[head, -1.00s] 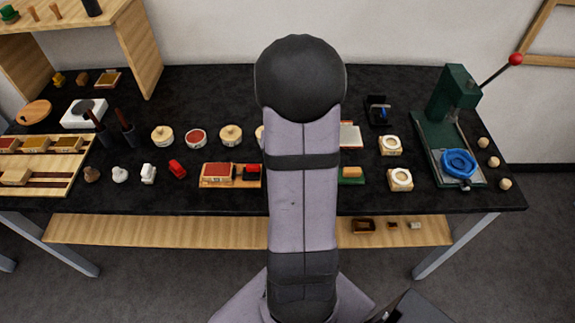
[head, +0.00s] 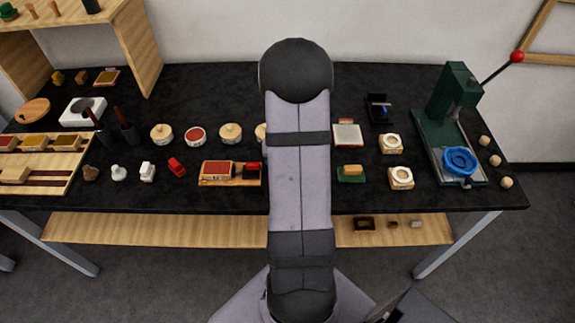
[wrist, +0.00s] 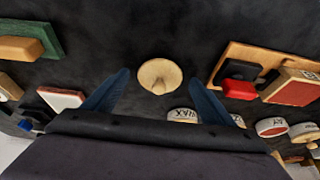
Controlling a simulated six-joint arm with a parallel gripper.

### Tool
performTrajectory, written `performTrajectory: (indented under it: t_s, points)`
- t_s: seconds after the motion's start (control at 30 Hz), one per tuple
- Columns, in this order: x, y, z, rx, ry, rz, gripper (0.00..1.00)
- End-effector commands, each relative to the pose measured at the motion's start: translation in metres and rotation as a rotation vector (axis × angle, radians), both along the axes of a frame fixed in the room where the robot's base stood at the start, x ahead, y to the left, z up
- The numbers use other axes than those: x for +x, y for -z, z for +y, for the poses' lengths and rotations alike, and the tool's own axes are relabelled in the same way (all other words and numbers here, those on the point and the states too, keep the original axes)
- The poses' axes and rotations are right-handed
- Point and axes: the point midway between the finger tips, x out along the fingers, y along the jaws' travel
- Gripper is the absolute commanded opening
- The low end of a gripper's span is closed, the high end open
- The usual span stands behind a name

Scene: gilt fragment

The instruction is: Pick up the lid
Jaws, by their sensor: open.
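A round cream lid (wrist: 160,76) with a small knob at its middle lies by itself on the dark tabletop in the wrist view. My gripper (wrist: 157,78) is open, its two blue fingers apart on the left and right of the lid in the picture. I see no contact between the fingers and the lid, and the height gap is hard to tell. In the head view my arm hides the lid and the gripper. A jar marked WAX (wrist: 184,115) shows beyond the gripper's edge, partly covered by it.
A wooden tray with a red pad (wrist: 298,88) lies right of the lid in the wrist view, a green block (wrist: 40,40) and a white-topped pad (wrist: 62,99) left.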

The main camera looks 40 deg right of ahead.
Motion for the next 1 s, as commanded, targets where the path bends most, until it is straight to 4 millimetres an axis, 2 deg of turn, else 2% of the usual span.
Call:
performTrajectory:
  t_s: [0.2, 0.4, 0.77, 1.0]
  points:
    - [0.0, 0.0, 0.0, 0.0, 0.001, -0.001, 0.78]
    - [0.0, 0.0, 0.0, 0.0, 0.001, 0.0, 0.34]
    - [0.0, -0.005, 0.0, 0.0, 0.001, -0.001, 0.34]
    - [0.001, -0.035, -0.001, -0.001, 0.003, -0.003, 0.34]
